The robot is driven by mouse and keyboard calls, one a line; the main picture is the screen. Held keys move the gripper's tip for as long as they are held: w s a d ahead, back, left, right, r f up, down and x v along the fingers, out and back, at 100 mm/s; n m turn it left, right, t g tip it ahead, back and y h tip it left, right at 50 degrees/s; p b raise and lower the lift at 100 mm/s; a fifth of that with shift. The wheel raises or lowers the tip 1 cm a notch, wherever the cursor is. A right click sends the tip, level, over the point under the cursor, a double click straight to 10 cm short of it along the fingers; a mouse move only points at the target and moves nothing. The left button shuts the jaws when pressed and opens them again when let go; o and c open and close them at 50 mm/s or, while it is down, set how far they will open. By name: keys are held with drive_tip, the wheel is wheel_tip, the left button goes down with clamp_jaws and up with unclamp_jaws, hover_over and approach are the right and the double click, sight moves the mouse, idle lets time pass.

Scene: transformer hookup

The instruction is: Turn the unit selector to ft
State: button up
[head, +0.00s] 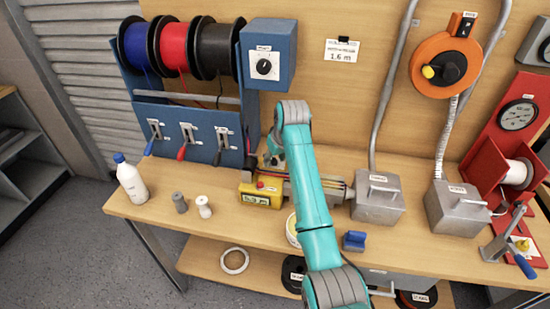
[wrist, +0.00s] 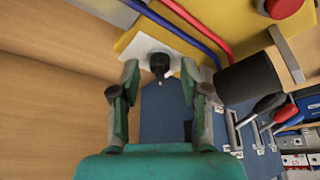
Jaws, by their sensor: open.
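In the wrist view, a small black knob (wrist: 159,62) with a light mark on its lower end stands on a white plate (wrist: 143,47) beside a yellow housing (wrist: 135,22); I take it to be the unit selector. No lettering on the plate is readable. My gripper (wrist: 160,74) is open, its fingertips on either side of the knob in the picture, with gaps on both sides. In the head view, my gripper (head: 270,157) is at the back of the yellow meter box (head: 244,187), whose display (head: 256,199) seems to read 5.0 m. The knob is hidden there.
The yellow box has a red button (wrist: 284,5). A black cylinder (wrist: 248,78) and red and blue wires (wrist: 203,28) lie close to my right finger. A blue spool rack (head: 180,110) with levers and a blue dial box (head: 266,52) stand behind. A grey box (head: 377,204) is at right.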

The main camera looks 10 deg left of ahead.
drive_tip(key=shift+f, duration=0.1)
clamp_jaws()
drive_tip(key=shift+m, duration=0.3)
drive_tip(key=m+h, duration=0.1)
drive_tip(key=m, duration=0.1)
drive_tip(key=shift+a+m+t, duration=0.15)
drive_tip(key=shift+m+t, duration=0.25)
drive_tip(key=m+h, duration=0.2)
drive_tip(key=m, duration=0.2)
drive_tip(key=shift+m, duration=0.3)
drive_tip(key=m+h, duration=0.1)
drive_tip(key=m, duration=0.2)
drive_tip(key=shift+a+m, duration=0.1)
drive_tip(key=shift+m, duration=0.2)
drive_tip(key=shift+a+m+g+h, duration=0.1)
drive_tip(key=shift+m+g+h, duration=0.25)
drive_tip(key=shift+m, duration=0.75)
drive_tip(key=shift+m+g+h, duration=0.15)
drive_tip(key=shift+m+h, duration=0.4)
drive_tip(key=shift+m, duration=0.55)
